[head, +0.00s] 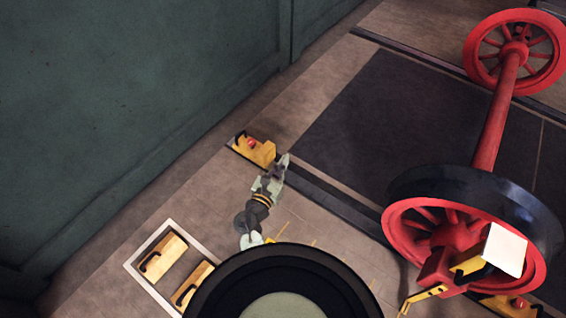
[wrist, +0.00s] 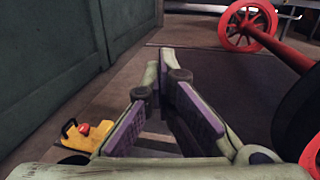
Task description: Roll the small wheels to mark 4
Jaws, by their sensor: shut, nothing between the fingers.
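The red wheel set stands at the right in the head view, with a near wheel (head: 408,233), a far wheel (head: 470,62) and a red axle (head: 490,130) between them. A white plate (head: 505,250) and a yellow bar (head: 425,294) are at the near wheel's hub. The far wheel also shows in the wrist view (wrist: 228,30). My gripper (head: 284,160) is shut and empty, just right of a yellow chock (head: 264,154) with a red knob and well left of the wheels. Its fingers fill the middle of the wrist view (wrist: 168,66). No mark number is readable.
A dark rail (head: 335,200) runs from the chock toward the near wheel. Another yellow chock (head: 497,307) sits at the bottom right. A green wall (head: 130,90) bounds the left.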

